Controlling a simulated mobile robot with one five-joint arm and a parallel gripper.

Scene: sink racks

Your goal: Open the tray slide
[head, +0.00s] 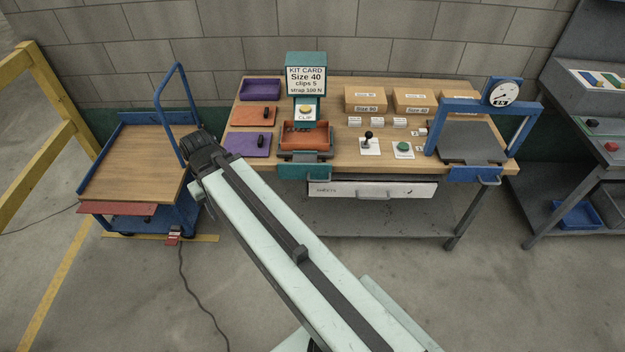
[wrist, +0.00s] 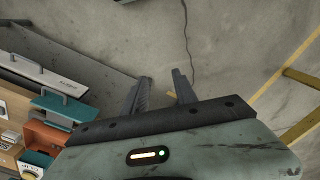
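The tray slide is a teal-fronted slide (head: 303,172) at the front edge of the workbench, under the clip machine (head: 306,72). An orange tray (head: 304,137) sits in it, and a grey handle is at its front. In the wrist view the teal front (wrist: 62,109) and the orange tray (wrist: 45,138) are at the left. My gripper (wrist: 160,77) is open and empty, with bare floor between and beyond its fingers. It is apart from the slide, which lies to its left in the wrist view. In the head view my arm hides its fingers.
A white sheets drawer (head: 372,189) is under the bench top, right of the slide. A blue trolley (head: 138,165) stands left of the bench. A blue-framed press (head: 473,140) is at the bench's right. Open floor lies in front, with a cable (head: 203,305) on it.

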